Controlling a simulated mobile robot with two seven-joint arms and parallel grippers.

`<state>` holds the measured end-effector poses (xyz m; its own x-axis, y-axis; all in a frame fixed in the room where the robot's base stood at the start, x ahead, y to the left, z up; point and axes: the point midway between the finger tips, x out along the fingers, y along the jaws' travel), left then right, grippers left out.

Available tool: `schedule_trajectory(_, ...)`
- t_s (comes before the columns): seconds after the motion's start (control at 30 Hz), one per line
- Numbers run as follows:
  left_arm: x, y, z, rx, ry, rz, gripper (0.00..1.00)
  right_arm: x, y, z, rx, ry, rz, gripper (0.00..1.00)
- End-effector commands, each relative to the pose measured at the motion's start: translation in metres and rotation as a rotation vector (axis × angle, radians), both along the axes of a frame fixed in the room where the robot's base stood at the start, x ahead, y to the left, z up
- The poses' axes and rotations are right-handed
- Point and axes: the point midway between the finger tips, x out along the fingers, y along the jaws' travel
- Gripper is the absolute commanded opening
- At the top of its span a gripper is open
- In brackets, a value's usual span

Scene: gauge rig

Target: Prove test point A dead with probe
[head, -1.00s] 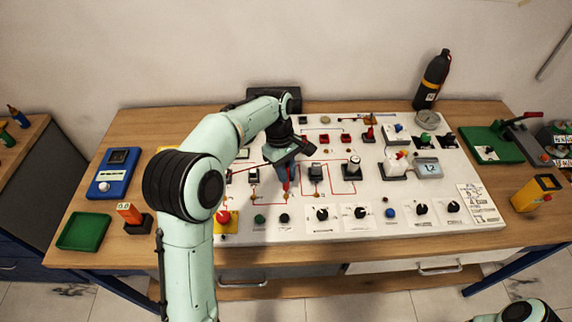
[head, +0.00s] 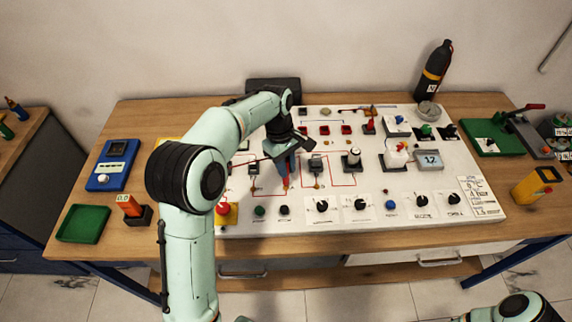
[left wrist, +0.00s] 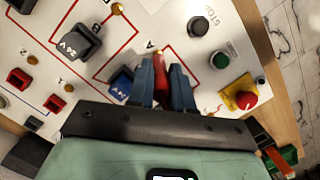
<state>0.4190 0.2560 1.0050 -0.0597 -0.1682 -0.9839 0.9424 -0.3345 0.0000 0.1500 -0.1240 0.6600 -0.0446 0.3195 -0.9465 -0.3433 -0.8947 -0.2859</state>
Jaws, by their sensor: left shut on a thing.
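My left gripper (head: 287,168) is over the white panel (head: 440,205), pointing down, shut on a red probe. In the left wrist view its blue-grey fingers (left wrist: 166,82) close on the red probe (left wrist: 160,73). The probe's tip points at a small gold spot beside the printed letter A, test point A. Tip and point overlap in the picture, so I cannot tell whether they touch. The blue tester (head: 114,165), with a pale display, lies on the table at the left. Only part of my right arm shows at the bottom right, without its gripper.
Knobs and switches crowd the panel around the gripper. A red emergency button (left wrist: 240,95) and a green button (left wrist: 220,60) are close by. A green tray (head: 83,223) and an orange block (head: 130,206) are at the left. Bare wood (head: 180,118) shows behind the tester.

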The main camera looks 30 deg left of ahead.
Motion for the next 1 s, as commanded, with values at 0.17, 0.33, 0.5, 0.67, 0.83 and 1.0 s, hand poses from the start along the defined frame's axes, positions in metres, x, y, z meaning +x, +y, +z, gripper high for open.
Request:
schedule_trajectory(0.17, 0.000, 0.000, 0.001, 0.000, -0.001, 0.000, 0.00, 0.000, 0.000, 0.000, 0.000, 0.000, 0.000, 0.69)
schedule_trajectory(0.33, 0.002, 0.000, 0.015, 0.000, -0.004, 0.001, 0.00, 0.010, 0.000, 0.010, 0.000, -0.011, 0.000, 0.69)
schedule_trajectory(0.5, 0.002, 0.000, 0.034, -0.001, -0.005, 0.001, 0.00, 0.024, 0.000, 0.022, 0.000, -0.027, 0.000, 0.69)
schedule_trajectory(0.67, 0.002, 0.000, 0.049, 0.000, -0.005, 0.001, 0.00, 0.034, 0.000, 0.030, 0.000, -0.039, 0.000, 0.69)
schedule_trajectory(0.83, 0.001, 0.000, 0.063, 0.001, -0.005, 0.000, 0.00, 0.038, 0.000, 0.033, -0.001, -0.043, 0.000, 0.69)
schedule_trajectory(1.0, 0.000, 0.000, 0.076, 0.001, -0.001, -0.001, 0.00, 0.036, 0.000, 0.032, 0.000, -0.041, 0.000, 0.69)
